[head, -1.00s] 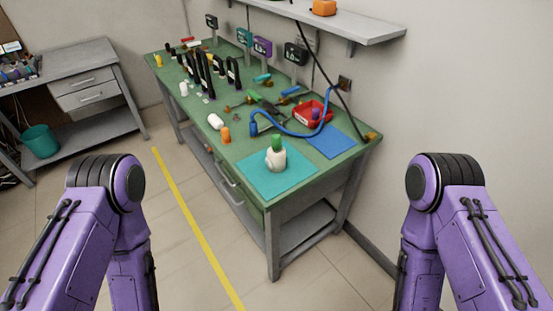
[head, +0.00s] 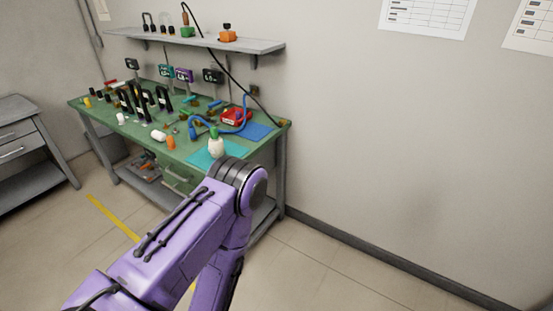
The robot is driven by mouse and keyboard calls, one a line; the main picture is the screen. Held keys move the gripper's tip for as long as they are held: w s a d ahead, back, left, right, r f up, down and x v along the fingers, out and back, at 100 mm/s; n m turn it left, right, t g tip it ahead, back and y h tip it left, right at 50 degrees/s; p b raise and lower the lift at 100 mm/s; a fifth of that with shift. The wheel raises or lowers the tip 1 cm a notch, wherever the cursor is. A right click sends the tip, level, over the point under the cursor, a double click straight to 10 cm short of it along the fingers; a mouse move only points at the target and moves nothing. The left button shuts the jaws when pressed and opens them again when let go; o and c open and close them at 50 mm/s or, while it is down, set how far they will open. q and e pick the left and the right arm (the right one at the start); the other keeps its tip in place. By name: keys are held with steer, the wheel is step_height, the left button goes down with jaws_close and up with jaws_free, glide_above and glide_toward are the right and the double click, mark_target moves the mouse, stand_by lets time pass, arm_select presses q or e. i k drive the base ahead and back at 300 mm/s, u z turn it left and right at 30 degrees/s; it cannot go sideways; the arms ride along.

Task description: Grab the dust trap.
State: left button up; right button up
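I cannot tell for sure which item is the dust trap. A white bottle-like item with a green top (head: 216,148) stands upright on a teal mat (head: 237,149) at the near right end of the green workbench (head: 284,178). A blue hose (head: 201,122) curves behind it beside a red tray (head: 243,116). My purple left arm (head: 185,235) comes in from the lower left, its elbow just in front of the teal mat in the picture. Neither gripper shows, and my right arm is out of the frame.
A wall shelf (head: 190,39) hangs above the bench. A blue mat (head: 259,131) lies at the bench's right end. A grey drawer table (head: 30,150) stands at the left. The floor (head: 330,270) right of the bench is clear.

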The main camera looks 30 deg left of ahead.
mark_target(216, 147)
steer(key=z, duration=0.15)
steer(key=i, duration=1.65)
steer(key=u, duration=1.6)
steer(key=i, duration=0.8)
steer(key=u, duration=0.85)
